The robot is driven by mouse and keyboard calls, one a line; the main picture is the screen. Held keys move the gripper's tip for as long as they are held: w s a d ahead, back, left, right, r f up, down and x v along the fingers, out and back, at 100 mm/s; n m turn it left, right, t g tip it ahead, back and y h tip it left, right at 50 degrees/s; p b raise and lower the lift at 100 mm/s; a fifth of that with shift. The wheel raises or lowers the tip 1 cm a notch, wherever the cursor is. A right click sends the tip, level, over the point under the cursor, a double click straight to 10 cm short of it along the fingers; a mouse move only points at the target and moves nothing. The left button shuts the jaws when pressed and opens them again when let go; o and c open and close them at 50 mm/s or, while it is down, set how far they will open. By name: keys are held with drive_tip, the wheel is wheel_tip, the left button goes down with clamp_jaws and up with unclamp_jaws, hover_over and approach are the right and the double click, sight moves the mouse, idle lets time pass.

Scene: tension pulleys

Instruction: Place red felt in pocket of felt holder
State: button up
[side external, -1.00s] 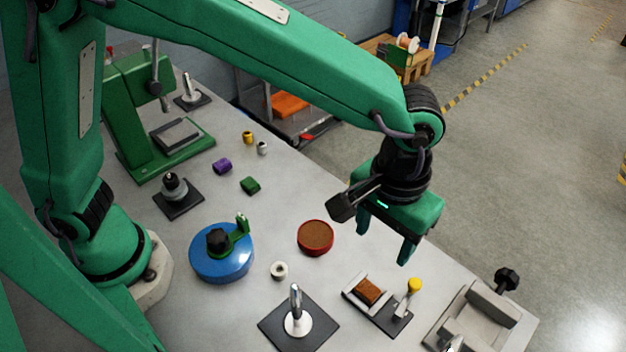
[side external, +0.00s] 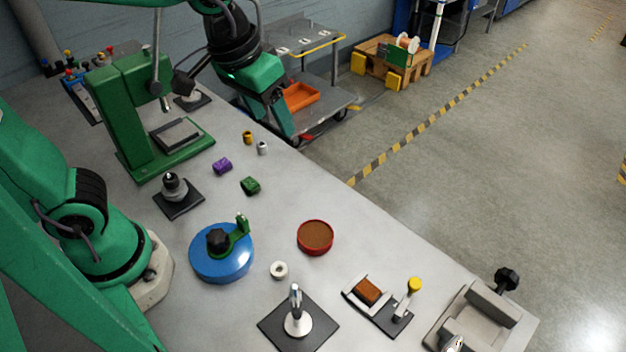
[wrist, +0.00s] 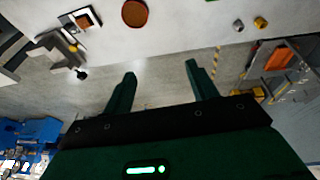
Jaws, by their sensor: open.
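A reddish-brown felt block (side external: 368,290) sits between the pale walls of the small holder (side external: 397,325) near the front right of the table; I cannot tell how deep it is seated. In the wrist view the block (wrist: 83,20) also shows inside the holder's light frame, at upper left. My gripper (side external: 285,125) is at the back edge of the table, far from the holder. In the wrist view my gripper (wrist: 160,72) has its fingers apart with nothing between them.
A red round dish (side external: 315,237) with brown filling, a blue disc (side external: 222,255), a white ring (side external: 279,270) and a post on a black base (side external: 297,322) stand near the holder. A green press (side external: 150,125) is at the back left. A cart with an orange tray (side external: 300,96) stands beyond the table.

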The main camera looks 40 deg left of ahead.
drive_tip(key=s+a+t+y, duration=0.1)
drive_tip(key=s+a+t, duration=0.1)
drive_tip(key=s+a, duration=0.5)
drive_tip(key=a, duration=0.3)
drive_tip(key=shift+f, duration=0.2)
drive_tip(key=shift+s+a, duration=0.1)
